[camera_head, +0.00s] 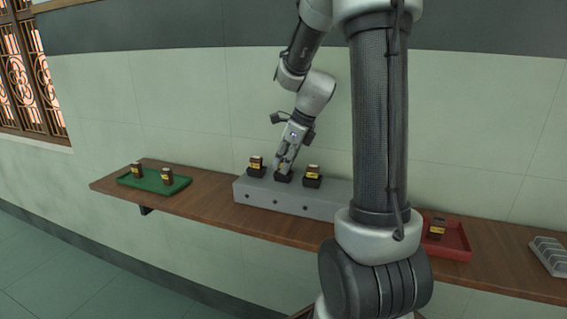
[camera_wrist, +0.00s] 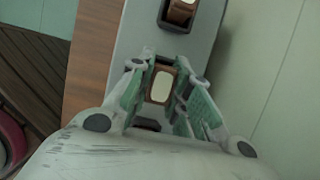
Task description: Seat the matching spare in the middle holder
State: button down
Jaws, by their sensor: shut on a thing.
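A long grey block (camera_head: 300,198) on the wooden shelf carries three dark holders in a row. The left holder (camera_head: 256,171) and the right holder (camera_head: 312,182) each hold a brown piece with a yellow label. My gripper (camera_head: 285,165) is over the middle holder (camera_head: 283,177), pointing down. In the wrist view my gripper (camera_wrist: 160,88) is shut on a brown piece with a pale top (camera_wrist: 162,86). The piece's lower end is hidden, so I cannot tell how deep it sits in the holder. A neighbouring brown piece (camera_wrist: 181,12) shows in its holder.
A green tray (camera_head: 155,183) with two brown labelled pieces stands at the left. A red tray (camera_head: 458,250) with one similar piece (camera_head: 437,228) is right of my arm. A pale grey rack (camera_head: 551,255) lies at the far right. Bare shelf (camera_head: 212,195) lies between the green tray and block.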

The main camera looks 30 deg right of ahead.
jog(key=shift+r, duration=0.6)
jog(key=shift+w, duration=0.15)
dwell(0.3)
jog(key=shift+f, duration=0.9)
jog(key=shift+r, duration=0.1)
dwell(0.4)
jog(key=shift+r, duration=0.7)
jog(key=shift+f, duration=0.7)
dwell(0.6)
jog(key=c, duration=1.6)
grip_release()
jog(key=shift+f, duration=0.1)
